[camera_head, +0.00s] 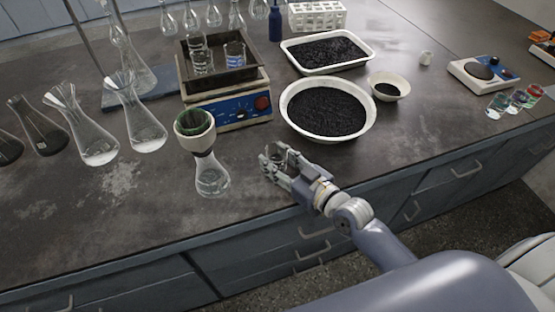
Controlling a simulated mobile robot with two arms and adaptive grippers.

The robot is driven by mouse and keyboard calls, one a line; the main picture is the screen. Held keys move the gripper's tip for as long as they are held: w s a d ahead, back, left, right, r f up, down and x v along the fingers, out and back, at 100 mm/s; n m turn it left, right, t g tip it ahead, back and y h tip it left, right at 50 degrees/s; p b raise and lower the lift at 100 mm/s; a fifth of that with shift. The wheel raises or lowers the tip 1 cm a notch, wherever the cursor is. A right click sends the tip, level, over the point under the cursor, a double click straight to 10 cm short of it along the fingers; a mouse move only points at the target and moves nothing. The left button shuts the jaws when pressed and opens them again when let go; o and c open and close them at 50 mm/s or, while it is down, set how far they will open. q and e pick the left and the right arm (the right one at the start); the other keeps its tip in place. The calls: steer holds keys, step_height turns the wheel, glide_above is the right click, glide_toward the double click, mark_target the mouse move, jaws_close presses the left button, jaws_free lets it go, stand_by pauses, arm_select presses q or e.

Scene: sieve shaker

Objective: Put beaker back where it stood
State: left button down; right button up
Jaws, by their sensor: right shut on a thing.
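My right gripper (274,164) reaches in from the lower right and is low over the front part of the bench. It is shut on a small clear glass beaker (278,152), which the fingers largely hide. I cannot tell whether the beaker touches the bench top. Other glass beakers (202,62) stand in the dark tray of the shaker (228,110), behind and to the left of the gripper. One of these beakers (235,54) has a blue marking. My left gripper is not in view.
Several conical flasks (136,117) stand further left.

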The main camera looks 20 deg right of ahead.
steer(key=shift+f, duration=0.15)
steer(key=o, duration=1.1)
steer(key=shift+s, duration=0.1)
steer(key=v, duration=1)
steer(key=shift+s+d+b, duration=0.15)
steer(key=shift+b, duration=0.15)
steer(key=shift+s+d+r, duration=0.25)
steer(key=shift+s+r, duration=0.05)
steer(key=shift+s, duration=0.35)
